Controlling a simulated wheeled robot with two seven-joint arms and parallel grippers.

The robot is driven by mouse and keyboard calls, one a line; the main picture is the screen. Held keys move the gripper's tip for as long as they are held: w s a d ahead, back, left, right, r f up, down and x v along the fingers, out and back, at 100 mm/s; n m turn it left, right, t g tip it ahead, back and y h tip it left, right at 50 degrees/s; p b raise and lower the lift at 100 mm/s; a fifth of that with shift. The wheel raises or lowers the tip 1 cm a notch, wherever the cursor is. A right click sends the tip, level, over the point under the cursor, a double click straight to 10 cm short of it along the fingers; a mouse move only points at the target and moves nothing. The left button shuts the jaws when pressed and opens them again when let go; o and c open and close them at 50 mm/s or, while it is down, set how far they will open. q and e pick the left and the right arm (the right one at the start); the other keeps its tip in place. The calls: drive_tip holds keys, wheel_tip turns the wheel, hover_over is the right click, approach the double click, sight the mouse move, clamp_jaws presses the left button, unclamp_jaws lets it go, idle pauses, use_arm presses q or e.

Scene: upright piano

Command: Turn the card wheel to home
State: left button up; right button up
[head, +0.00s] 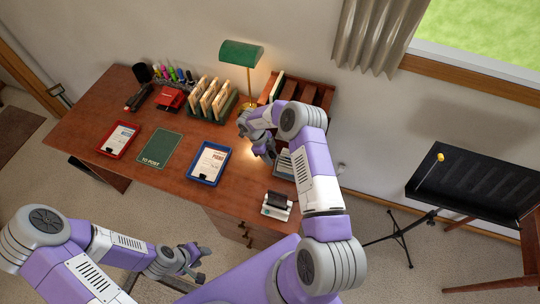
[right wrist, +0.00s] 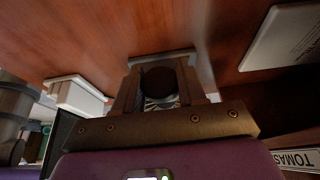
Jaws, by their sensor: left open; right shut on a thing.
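The card wheel (head: 285,165) stands on the desk, partly hidden behind my right gripper and forearm; light cards show at its edge. My right gripper (head: 268,152) is down at it. In the right wrist view my right gripper (right wrist: 160,92) is shut on a dark round knob (right wrist: 157,80), with a grey base (right wrist: 165,58) behind it. I cannot tell which card faces front. My left gripper (head: 190,260) is open and empty, low in front of the desk, away from the card wheel.
On the desk (head: 105,105) are a blue tray (head: 192,179), a green "TO POST" mat (head: 160,149), a red tray (head: 102,148), a card rack (head: 210,115), a green lamp (head: 241,54) and a black-and-white device (head: 277,205). A music stand (head: 455,180) stands right.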

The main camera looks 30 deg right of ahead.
drive_tip(key=o, duration=1)
drive_tip(key=v, duration=0.7)
drive_tip(key=shift+r, duration=0.25)
drive_tip(key=shift+w, duration=0.1)
